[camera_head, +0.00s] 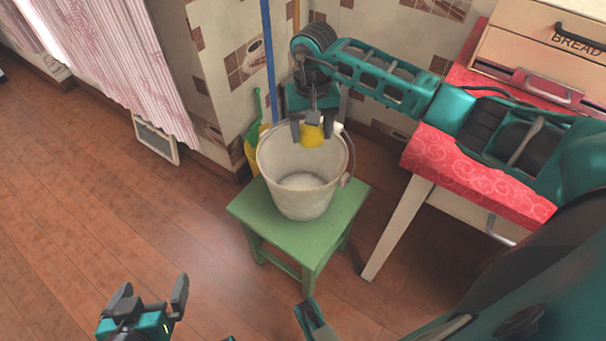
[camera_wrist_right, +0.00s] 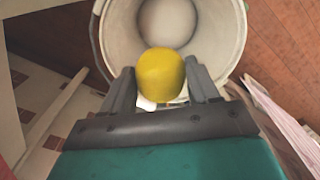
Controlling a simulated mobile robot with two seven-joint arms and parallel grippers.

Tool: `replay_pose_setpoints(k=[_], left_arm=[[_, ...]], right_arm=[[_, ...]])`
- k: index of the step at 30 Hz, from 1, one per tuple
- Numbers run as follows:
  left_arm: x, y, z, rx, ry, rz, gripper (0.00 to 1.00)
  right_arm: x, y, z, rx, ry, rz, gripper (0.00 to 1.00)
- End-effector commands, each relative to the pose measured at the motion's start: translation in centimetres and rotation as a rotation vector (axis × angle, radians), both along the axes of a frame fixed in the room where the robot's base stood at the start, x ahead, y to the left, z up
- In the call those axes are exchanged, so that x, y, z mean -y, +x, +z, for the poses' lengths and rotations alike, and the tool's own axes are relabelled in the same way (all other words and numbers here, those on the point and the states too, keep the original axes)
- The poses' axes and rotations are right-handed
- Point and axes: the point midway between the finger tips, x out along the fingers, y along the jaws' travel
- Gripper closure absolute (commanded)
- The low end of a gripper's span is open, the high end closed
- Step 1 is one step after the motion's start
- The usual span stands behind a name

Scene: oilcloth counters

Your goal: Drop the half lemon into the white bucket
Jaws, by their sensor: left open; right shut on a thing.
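The white bucket (camera_head: 301,190) stands upright on a green stool (camera_head: 354,198) in the head view. Its inside looks empty where I can see it. My right gripper (camera_head: 312,130) is shut on the yellow half lemon (camera_head: 313,136) and holds it over the bucket's far rim. In the right wrist view the half lemon (camera_wrist_right: 161,75) sits between the fingers of my right gripper (camera_wrist_right: 163,85), with the open mouth of the bucket (camera_wrist_right: 105,42) beyond it. My left gripper (camera_head: 152,295) is open and empty, low at the bottom left, well away from the bucket.
A table with a red patterned cloth (camera_head: 425,150) stands right of the stool and bears a bread box (camera_head: 530,50). A blue pole (camera_head: 268,60) and a tiled wall (camera_head: 225,60) are behind the bucket. The wooden floor (camera_head: 100,190) at left is clear.

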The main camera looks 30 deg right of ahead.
Motion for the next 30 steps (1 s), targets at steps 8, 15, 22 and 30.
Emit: replay_pose_setpoints(k=[8, 15, 22, 30], left_arm=[[0.1, 0.1, 0.1, 0.002, -0.005, 0.004, 0.0], [0.1, 0.1, 0.1, 0.002, -0.004, 0.004, 0.0], [0.1, 0.1, 0.3, 0.003, -0.004, 0.005, 0.0], [0.0, 0.3, 1.4, 0.007, -0.001, 0.002, 0.0]], right_arm=[[0.0, 0.0, 0.1, 0.0, 0.0, 0.0, 0.26], [0.0, 0.0, 0.1, 0.0, 0.0, 0.001, 0.1], [0.0, 0.0, 0.5, 0.001, 0.0, 0.001, 0.1], [0.1, 0.1, 5.3, 0.006, -0.002, 0.002, 0.1]])
